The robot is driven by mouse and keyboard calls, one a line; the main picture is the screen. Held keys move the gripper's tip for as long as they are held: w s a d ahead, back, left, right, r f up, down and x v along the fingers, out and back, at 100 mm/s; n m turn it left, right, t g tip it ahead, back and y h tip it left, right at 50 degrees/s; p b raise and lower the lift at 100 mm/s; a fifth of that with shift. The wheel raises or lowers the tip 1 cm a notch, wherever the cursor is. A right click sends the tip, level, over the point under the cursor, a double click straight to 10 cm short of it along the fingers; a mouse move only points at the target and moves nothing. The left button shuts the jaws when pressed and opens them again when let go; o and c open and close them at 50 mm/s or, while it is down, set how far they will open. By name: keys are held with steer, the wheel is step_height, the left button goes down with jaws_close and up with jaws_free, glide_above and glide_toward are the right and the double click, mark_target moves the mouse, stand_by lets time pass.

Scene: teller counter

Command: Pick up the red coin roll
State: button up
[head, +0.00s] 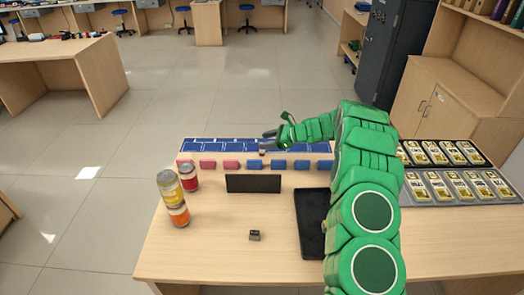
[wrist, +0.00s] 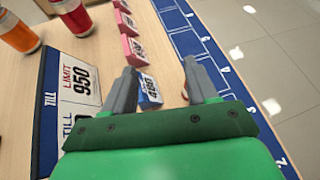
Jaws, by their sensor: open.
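The red coin roll (head: 189,178) stands upright on the counter at the left, just behind and right of a yellow roll (head: 170,188) that appears stacked on an orange roll (head: 178,215). In the wrist view the red roll (wrist: 70,12) shows at the top left, cut by the frame edge, with the orange one beside it. My gripper (head: 268,140) is open and empty, above the far edge of the counter, well to the right of the red roll. In the wrist view its two fingers (wrist: 163,76) are spread over a blue tag block (wrist: 149,89).
Pink tags (head: 208,163) and several blue tags (head: 280,164) line up before a blue numbered strip (head: 215,145). An upright dark sign (head: 253,184) stands between the rolls and a black tray (head: 311,222). A small dark cube (head: 254,236) lies in front. Grey trays (head: 455,188) are right.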

mark_target(259, 154)
steer(key=w+d+f+m, duration=0.1)
steer(key=f, duration=0.1)
steer(key=w+d+f+m+t, duration=0.1)
steer(key=w+f, duration=0.1)
steer(key=w+d+f, duration=0.1)
steer(key=f, duration=0.2)
steer(key=shift+w+m+t, duration=0.3)
steer(key=shift+w+m, duration=0.1)
steer(key=shift+s+x, duration=0.2)
steer(key=shift+x, duration=1.5)
steer(key=shift+s+x, duration=0.2)
steer(key=shift+x, duration=1.45)
steer(key=shift+w+a+f, duration=0.2)
steer(key=shift+a+f, duration=0.05)
steer(key=shift+a, duration=0.3)
jaws_close()
